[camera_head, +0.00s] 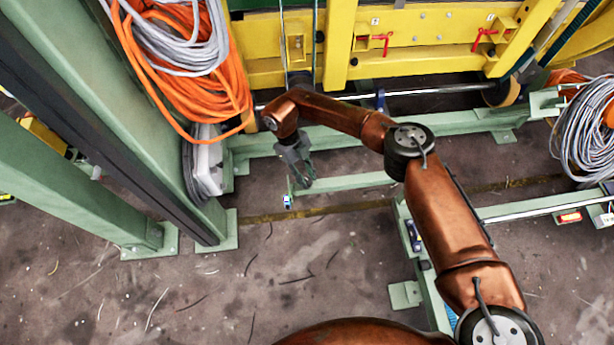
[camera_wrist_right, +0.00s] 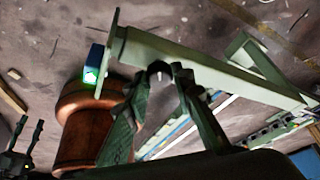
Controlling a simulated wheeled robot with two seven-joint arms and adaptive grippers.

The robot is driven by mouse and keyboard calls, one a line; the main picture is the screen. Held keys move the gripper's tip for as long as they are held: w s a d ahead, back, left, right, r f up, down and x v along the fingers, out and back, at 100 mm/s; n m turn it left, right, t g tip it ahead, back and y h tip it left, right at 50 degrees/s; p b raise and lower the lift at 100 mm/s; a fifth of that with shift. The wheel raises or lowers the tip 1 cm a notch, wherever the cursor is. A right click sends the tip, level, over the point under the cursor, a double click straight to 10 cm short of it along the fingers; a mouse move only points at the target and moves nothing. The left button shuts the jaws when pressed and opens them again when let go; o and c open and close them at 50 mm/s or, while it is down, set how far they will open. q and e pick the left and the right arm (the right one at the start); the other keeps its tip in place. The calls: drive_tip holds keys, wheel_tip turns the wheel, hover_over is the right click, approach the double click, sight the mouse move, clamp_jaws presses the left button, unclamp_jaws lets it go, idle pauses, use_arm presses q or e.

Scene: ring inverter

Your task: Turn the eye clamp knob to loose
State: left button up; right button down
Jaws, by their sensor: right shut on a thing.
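In the head view, my right gripper (camera_head: 303,184) is at the end of a low green beam (camera_head: 352,182). In the right wrist view, its two dark fingers (camera_wrist_right: 160,74) close together on a small grey piece at the beam, which appears to be the eye clamp knob. The fingers cover most of the piece, so its turn position cannot be read. A small blue box (camera_wrist_right: 94,60) with a lit green light sits at the beam's end, beside the fingers. The box also shows in the head view (camera_head: 287,201).
A green post (camera_head: 150,110) stands at left, with orange cable coils (camera_head: 235,85) hanging near my right wrist. A yellow frame (camera_head: 440,60) with red handles (camera_head: 383,40) runs along the back. Grey cable coils (camera_head: 585,135) lie at right. The floor in front is mostly clear.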

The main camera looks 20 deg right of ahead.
idle(0.3)
drive_tip(key=c, duration=1.7)
unclamp_jaws()
drive_tip(key=shift+o, duration=0.2)
drive_tip(key=v, duration=1.1)
drive_tip(key=shift+r, duration=0.4)
drive_tip(key=shift+w, duration=0.15)
